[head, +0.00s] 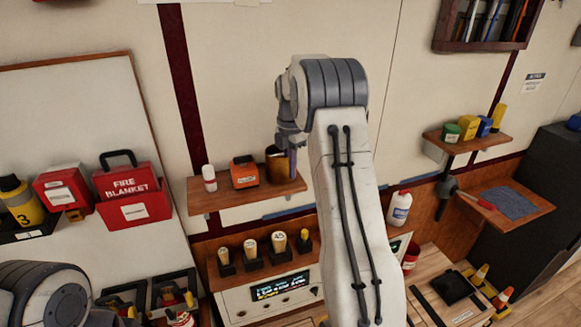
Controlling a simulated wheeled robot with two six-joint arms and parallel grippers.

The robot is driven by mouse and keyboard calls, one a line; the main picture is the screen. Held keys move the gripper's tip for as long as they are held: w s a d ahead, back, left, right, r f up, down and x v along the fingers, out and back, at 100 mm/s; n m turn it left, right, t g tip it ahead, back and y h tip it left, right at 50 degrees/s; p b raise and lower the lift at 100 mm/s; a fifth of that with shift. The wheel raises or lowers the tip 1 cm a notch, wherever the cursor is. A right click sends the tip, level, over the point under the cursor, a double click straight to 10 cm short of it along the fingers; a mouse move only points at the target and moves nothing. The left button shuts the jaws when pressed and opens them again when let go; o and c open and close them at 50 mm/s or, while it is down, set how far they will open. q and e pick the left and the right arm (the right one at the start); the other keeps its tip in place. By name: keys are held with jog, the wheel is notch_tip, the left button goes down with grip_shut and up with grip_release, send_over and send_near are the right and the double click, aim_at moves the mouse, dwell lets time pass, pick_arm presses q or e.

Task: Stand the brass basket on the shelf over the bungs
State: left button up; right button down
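A small brown-gold container, which looks like the brass basket (275,168), is upright at the right part of the wooden shelf (225,199). Its base looks at or just above the board; I cannot tell whether it touches. Below the shelf, several pale bungs (250,249) stand in dark holders in a row. My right gripper (289,158) points down at the basket, with one finger against or in front of its right side. The other finger is hidden, so its grip is unclear. My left arm shows at lower left; its gripper is out of view.
A display panel (281,287) is below the bungs. A red fire blanket box (131,194) is at left.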

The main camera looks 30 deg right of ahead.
jog(key=shift+f, duration=0.1)
jog(key=c, duration=1.1)
grip_release()
